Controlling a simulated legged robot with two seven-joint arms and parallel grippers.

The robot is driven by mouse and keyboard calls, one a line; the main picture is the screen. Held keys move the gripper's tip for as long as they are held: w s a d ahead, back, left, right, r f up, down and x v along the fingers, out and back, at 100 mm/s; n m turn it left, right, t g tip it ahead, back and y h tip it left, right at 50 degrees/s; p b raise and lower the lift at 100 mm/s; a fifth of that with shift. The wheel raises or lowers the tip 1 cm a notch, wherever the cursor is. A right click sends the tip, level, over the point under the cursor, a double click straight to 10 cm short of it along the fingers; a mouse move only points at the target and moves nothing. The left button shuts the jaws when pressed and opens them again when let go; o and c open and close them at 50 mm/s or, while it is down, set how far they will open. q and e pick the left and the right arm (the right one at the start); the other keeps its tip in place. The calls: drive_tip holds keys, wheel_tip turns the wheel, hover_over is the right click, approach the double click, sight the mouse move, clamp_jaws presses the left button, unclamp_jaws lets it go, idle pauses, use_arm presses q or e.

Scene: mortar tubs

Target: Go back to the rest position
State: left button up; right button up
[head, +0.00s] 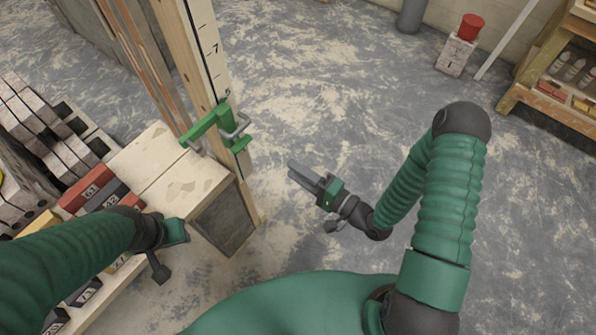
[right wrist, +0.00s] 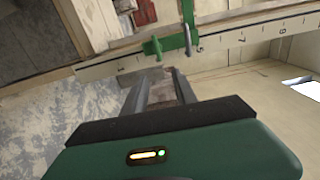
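My right gripper (head: 293,170) hangs over the bare floor, to the right of the wooden post, and points left. In the right wrist view its two fingers (right wrist: 160,78) stand apart with nothing between them, so it is open and empty. My left gripper (head: 178,232) is at the lower left, beside the pale block stack and above the shelf of bricks. Its fingers are hidden or too small to make out.
A numbered wooden post (head: 208,60) carries a green clamp (head: 212,127), left of my right gripper. The clamp also shows in the right wrist view (right wrist: 187,28). Pale blocks (head: 185,190) stand below it. A wooden shelf (head: 520,92) is at the right. The middle floor is clear.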

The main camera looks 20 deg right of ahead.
drive_tip(key=shift+s+d, duration=0.1)
drive_tip(key=shift+s, duration=0.05)
idle(0.3)
drive_tip(key=d+n+g+h+p, duration=0.4)
drive_tip(key=d+n+g+h, duration=0.4)
drive_tip(key=d+n+h, duration=0.1)
drive_tip(key=s+a+r+n+g+h, duration=0.1)
drive_tip(key=s+r+g, duration=0.3)
drive_tip(key=s+r, duration=0.4)
drive_tip(key=shift+s+a+n+h+p, duration=0.3)
drive_tip(key=shift+s+a+n, duration=0.2)
drive_tip(key=shift+s, duration=0.7)
drive_tip(key=shift+a, duration=0.1)
